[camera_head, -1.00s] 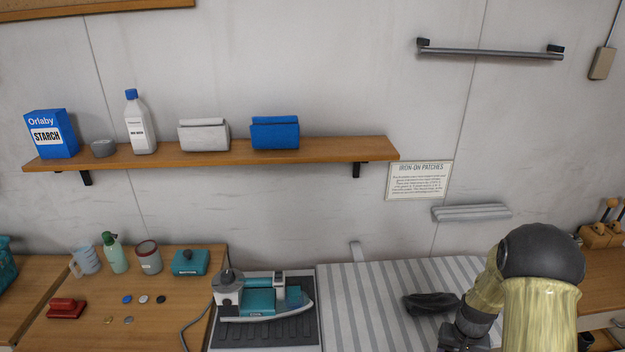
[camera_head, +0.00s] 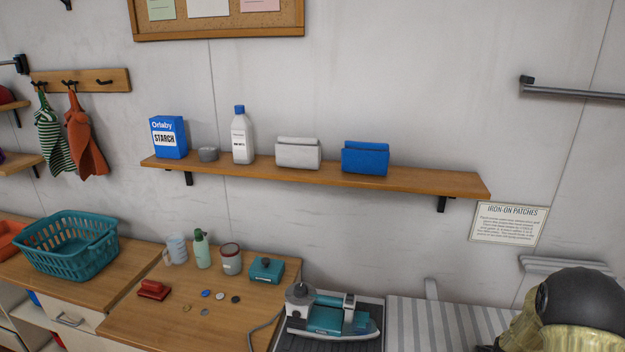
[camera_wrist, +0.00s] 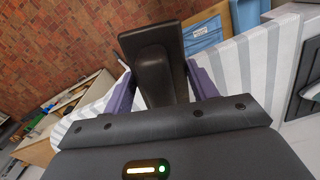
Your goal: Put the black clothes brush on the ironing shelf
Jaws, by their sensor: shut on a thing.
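The black clothes brush (camera_wrist: 152,62) is between the two purple fingers of my gripper (camera_wrist: 160,85) in the wrist view. The gripper is shut on it, and the brush sticks out beyond the fingertips. In the head view the gripper and brush are not visible; only part of my arm shows at the lower right. The ironing shelf (camera_head: 430,182) is a long wooden board on the wall, held by black brackets. Its right end is bare.
Below are an iron (camera_head: 330,318), a striped ironing surface (camera_head: 432,325) and a teal basket (camera_head: 70,245).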

